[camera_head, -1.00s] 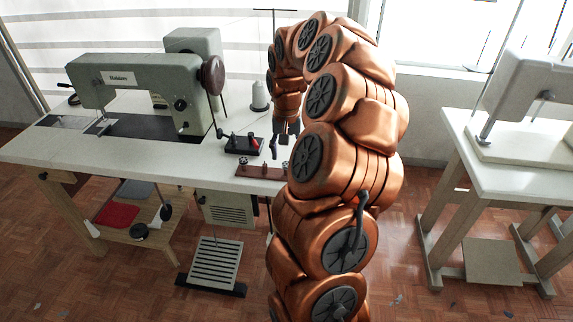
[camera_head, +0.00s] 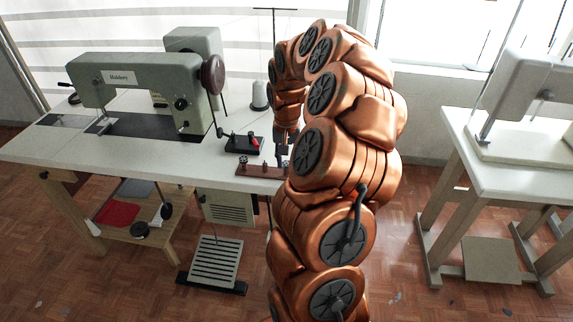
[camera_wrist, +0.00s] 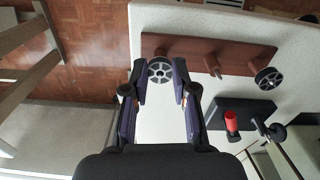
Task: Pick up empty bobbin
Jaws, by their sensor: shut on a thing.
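An empty bobbin, a spoked silver disc with a dark rim (camera_wrist: 160,70), sits between my fingertips in the wrist view. My gripper (camera_wrist: 160,72) is shut on it, one finger on each side. It is at the end of the brown peg rack (camera_wrist: 232,53), also seen at the table's front edge in the head view (camera_head: 258,171). Whether the bobbin still sits on a peg I cannot tell. A second spoked bobbin (camera_wrist: 268,79) is at the rack's other end. A bare peg (camera_wrist: 211,63) stands between. In the head view my gripper (camera_head: 281,160) is partly hidden by my arm.
The grey sewing machine (camera_head: 135,83) and a thread cone (camera_head: 259,96) are farther back on the white table (camera_head: 150,155). A second table (camera_head: 500,160) stands at the right.

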